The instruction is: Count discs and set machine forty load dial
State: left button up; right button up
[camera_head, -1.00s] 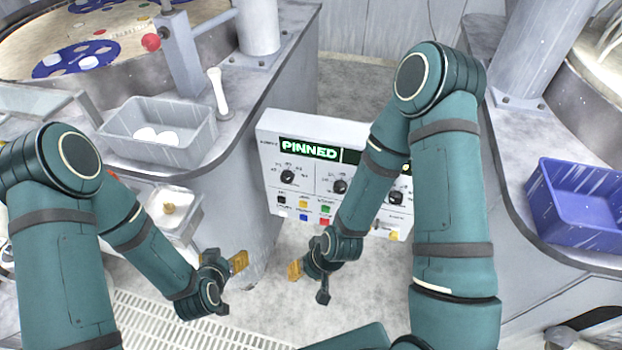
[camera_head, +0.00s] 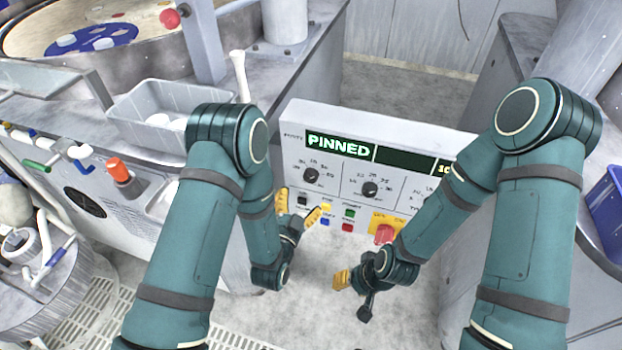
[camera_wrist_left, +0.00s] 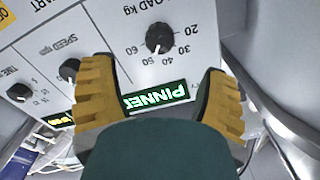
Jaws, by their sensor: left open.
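The white control panel (camera_head: 335,200) shows PINNED on a green-lit display (camera_head: 338,146). Its load dial (camera_head: 311,175) is a black knob, upside down in the left wrist view (camera_wrist_left: 159,38), marked 20 to 60 kg. Its white mark lies near 40 to 50; exactly where I cannot tell. My left gripper (camera_head: 298,207) is open and empty below the load dial; its yellow fingers show in the left wrist view (camera_wrist_left: 160,95). My right gripper (camera_head: 352,290) hangs below the panel, its opening unclear. White discs (camera_head: 158,119) lie in a grey tub (camera_head: 125,125), partly hidden; others sit on a blue carrier (camera_head: 98,38).
A second dial (camera_head: 369,188) and colored buttons (camera_head: 347,227) are on the panel, with a red knob (camera_head: 384,234) on a yellow plate by my right arm. A red-topped button (camera_head: 118,168) is on the left machine. A blue bin (camera_head: 605,210) stands at right.

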aim_at(309, 179)
pick_arm(q)
jog(key=x, duration=0.8)
jog(key=shift+w+d+b, duration=0.1)
jog(key=shift+w+b, duration=0.2)
jog(key=shift+b, duration=0.1)
jog(key=c, duration=1.2)
